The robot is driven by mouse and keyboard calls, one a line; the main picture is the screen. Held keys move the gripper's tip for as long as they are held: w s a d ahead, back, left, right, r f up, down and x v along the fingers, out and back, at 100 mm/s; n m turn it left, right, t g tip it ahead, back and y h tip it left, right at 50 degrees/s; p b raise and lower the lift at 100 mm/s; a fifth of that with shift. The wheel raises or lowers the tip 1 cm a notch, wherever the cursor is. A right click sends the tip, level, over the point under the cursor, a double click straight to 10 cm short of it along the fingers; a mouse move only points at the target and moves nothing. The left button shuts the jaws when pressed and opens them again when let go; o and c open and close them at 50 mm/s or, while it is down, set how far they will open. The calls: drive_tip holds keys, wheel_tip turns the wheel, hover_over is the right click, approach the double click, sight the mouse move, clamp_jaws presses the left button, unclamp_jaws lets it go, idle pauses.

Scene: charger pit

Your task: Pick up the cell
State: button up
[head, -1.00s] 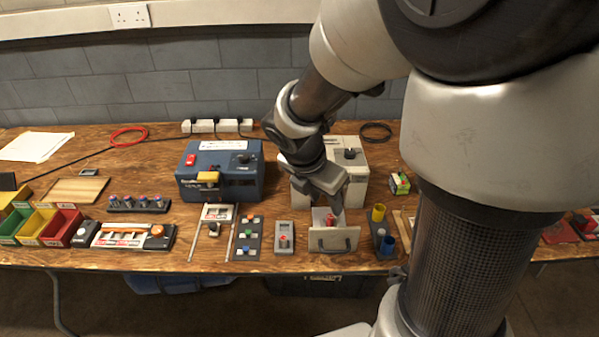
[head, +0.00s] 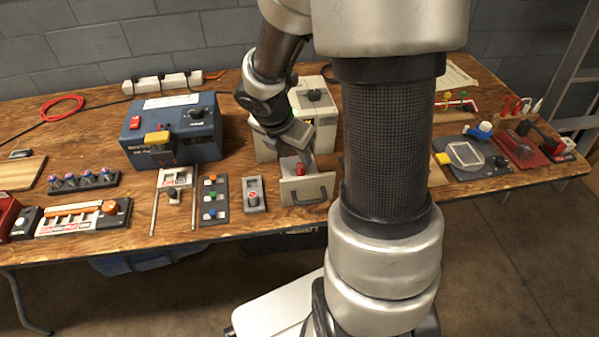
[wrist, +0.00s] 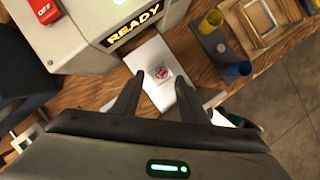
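The cell (head: 299,168) is a small red-topped piece in the open front drawer (head: 318,187) of the pale charger (head: 268,150). My gripper (head: 300,147) is over the drawer, pointing down. In the wrist view my gripper (wrist: 158,88) is open, with its dark fingers apart and the cell showing between and just beyond the tips. I cannot tell whether either finger touches it. The cell's lower part is hidden.
A lit READY display (wrist: 135,24) is on the charger.

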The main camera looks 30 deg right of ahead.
sight(300, 166)
drive_tip(key=b+x, duration=0.2)
drive_tip(key=x, duration=0.1)
drive_tip(key=b+x, duration=0.1)
drive_tip(key=x, duration=0.1)
drive_tip(key=shift+s+a+f, duration=0.1)
drive_tip(key=shift+s+f, duration=0.1)
drive_tip(key=shift+f, duration=0.15)
drive_tip(key=shift+c, duration=0.4)
clamp_jaws()
